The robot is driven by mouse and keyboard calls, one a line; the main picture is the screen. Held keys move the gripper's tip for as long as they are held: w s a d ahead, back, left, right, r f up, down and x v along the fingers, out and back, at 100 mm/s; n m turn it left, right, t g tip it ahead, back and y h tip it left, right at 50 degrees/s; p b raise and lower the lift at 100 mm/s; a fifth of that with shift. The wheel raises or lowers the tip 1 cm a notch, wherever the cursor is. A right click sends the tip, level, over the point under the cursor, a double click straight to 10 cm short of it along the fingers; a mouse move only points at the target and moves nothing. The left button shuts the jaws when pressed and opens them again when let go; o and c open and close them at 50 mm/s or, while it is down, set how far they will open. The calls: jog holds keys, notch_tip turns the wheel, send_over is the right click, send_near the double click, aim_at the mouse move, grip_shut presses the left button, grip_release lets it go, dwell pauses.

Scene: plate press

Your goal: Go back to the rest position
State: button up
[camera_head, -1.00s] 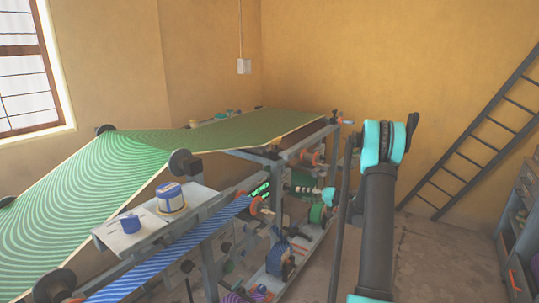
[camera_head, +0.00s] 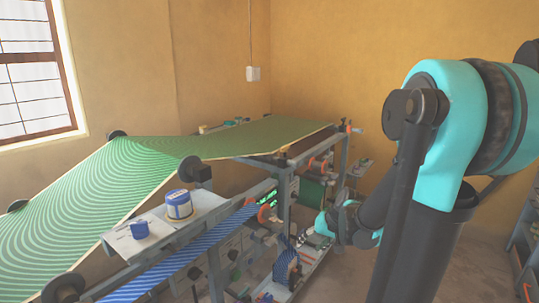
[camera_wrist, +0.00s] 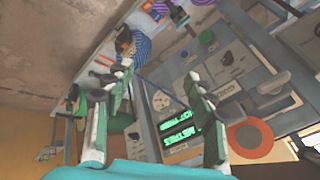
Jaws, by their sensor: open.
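My gripper (camera_wrist: 158,72) is open in the wrist view. Its two pale green fingers stand wide apart with nothing between them. Behind the gap is the press's control panel (camera_wrist: 178,92), with a lit green display (camera_wrist: 180,130) and a round dial. In the head view my arm is bent at the right, and its wrist end reaches left and down toward the side of the press frame (camera_head: 283,210). The fingertips are small and partly lost against the machine there. I cannot tell the exact gap between them and the press.
A green striped web (camera_head: 95,190) and a blue striped web (camera_head: 190,255) run over the press. A blue-and-white tub (camera_head: 178,205) and a small blue piece (camera_head: 139,229) sit on its shelf. Drawers stand at the far right. Floor shows between press and drawers.

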jog(key=s+d+f+h, duration=0.1)
jog(key=s+d+h, duration=0.1)
jog(key=s, duration=0.5)
jog(key=s+d+f+h, duration=0.2)
jog(key=s+d, duration=0.1)
jog(key=s, duration=0.4)
jog(key=shift+s+f, duration=0.15)
